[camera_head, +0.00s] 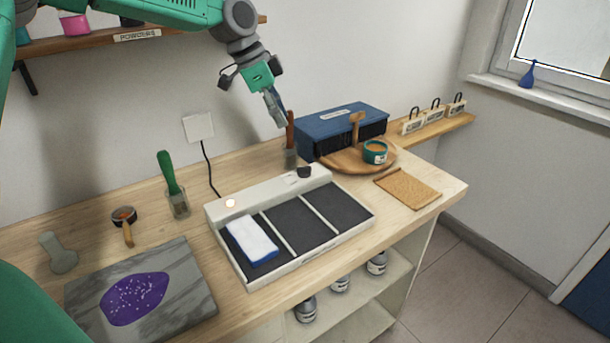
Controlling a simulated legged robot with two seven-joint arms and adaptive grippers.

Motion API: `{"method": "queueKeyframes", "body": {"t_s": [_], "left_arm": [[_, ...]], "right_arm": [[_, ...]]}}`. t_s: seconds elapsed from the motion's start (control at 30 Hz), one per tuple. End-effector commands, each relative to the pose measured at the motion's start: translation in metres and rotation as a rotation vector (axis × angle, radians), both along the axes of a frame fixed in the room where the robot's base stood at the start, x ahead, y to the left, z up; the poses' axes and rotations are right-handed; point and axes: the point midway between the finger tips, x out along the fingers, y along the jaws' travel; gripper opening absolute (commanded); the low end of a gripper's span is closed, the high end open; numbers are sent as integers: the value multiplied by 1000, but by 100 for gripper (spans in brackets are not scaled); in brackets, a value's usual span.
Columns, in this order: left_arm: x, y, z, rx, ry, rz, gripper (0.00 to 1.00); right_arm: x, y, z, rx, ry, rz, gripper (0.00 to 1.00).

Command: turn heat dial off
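The heat dial (304,172) is a small black knob on the back rim of a white warming tray (268,190), right of its middle. A round lamp (230,203) near the tray's back left corner glows warm. The tray has three dark panels; a white and blue pad (251,240) lies on the left one. My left gripper (279,118) hangs above and behind the tray, pointing down, clear of the dial. Its fingers look close together, with nothing seen between them. My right gripper is out of view.
A blue box (343,122) and round wooden board (342,161) stand to the right. A green-handled tool (168,175) stands left, behind a marble slab (192,282).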

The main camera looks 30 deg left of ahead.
Motion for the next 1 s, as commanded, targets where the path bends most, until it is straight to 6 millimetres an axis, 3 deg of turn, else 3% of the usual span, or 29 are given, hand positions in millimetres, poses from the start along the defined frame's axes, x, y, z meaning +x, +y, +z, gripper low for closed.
{"method": "queueKeyframes", "body": {"t_s": [0.03, 0.27, 0.7, 1.0], "left_arm": [[0, 0, -9, 0, 0, 0, 32], [3, -6, -22, 2, 2, -1, 32], [23, -33, -105, 2, 4, -1, 32], [31, -41, -133, 2, 0, -1, 32]], "right_arm": [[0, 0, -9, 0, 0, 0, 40], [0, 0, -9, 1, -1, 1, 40], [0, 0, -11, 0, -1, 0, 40], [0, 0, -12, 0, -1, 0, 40]]}}
